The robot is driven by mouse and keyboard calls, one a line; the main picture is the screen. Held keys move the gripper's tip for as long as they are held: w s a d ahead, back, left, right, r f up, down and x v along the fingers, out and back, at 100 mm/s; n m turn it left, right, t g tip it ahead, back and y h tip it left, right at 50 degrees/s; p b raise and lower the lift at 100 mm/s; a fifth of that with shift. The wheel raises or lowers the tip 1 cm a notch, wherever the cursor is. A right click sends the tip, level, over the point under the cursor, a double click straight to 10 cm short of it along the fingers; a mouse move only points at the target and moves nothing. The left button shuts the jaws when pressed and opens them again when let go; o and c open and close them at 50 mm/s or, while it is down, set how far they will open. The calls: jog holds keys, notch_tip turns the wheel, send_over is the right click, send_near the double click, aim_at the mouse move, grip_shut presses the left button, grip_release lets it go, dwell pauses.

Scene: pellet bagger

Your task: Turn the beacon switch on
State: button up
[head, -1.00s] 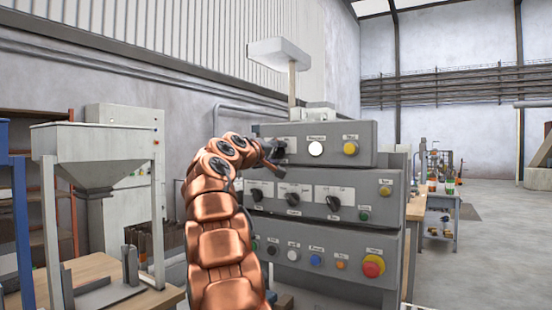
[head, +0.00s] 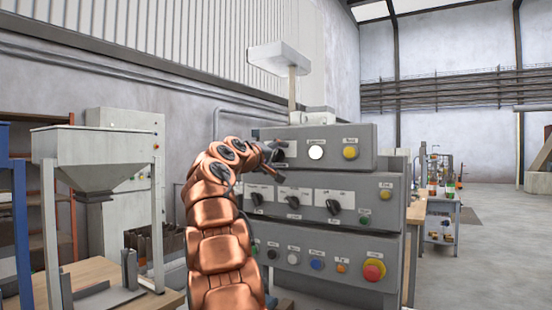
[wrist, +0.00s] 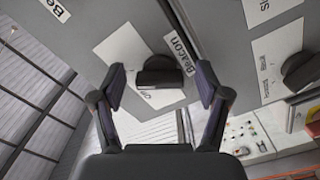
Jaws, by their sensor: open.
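The beacon switch (wrist: 160,74) is a black rotary knob on a white plate, with a "Beacon" label (wrist: 181,46) beside it in the wrist view. My gripper (wrist: 160,88) is open, with one finger on each side of the knob in the picture and a visible gap on both sides. In the head view my gripper (head: 277,153) is at the left part of the top grey panel (head: 373,133). It covers most of the beacon switch there, and the knob's angle is hard to read.
The top panel also has a white button (head: 316,152) and a yellow button (head: 350,152). The panel below has several black knobs (head: 333,207). A red button (head: 373,270) is on the lowest panel. A grey hopper (head: 95,150) stands at the left.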

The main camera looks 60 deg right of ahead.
jog(key=shift+a, duration=0.1)
jog(key=a, duration=1.1)
jog(key=shift+s+a, duration=0.25)
jog(key=shift+a, duration=0.15)
dwell(0.6)
jog(key=s+a+f+n+y, duration=0.1)
jog(key=a+f+y, duration=0.3)
jog(key=a+f, duration=0.5)
jog(key=s+a+f+n+t+y, duration=0.1)
jog(key=s+a+f+y, duration=0.3)
jog(key=f, duration=1)
jog(key=w+a+f+n+y, duration=0.1)
jog(key=a+f+y, duration=0.2)
jog(key=a+f, duration=0.6)
jog(key=s+a+f+n+g+y, duration=0.1)
jog(key=s+a+f+y, duration=0.1)
jog(key=s+a+f, duration=0.35)
jog(key=s+a+f+g+y, duration=0.1)
jog(key=s+a+f+y, duration=0.15)
jog(key=a+f, duration=0.5)
jog(key=s+a+f+n+g+y, duration=0.2)
jog(key=s+a+f, duration=0.5)
jog(key=s+a, duration=0.4)
notch_tip(320, 180, up, 22)
jog(key=s+p, duration=0.2)
jog(key=p, duration=1.9)
jog(key=shift+d+t, duration=0.3)
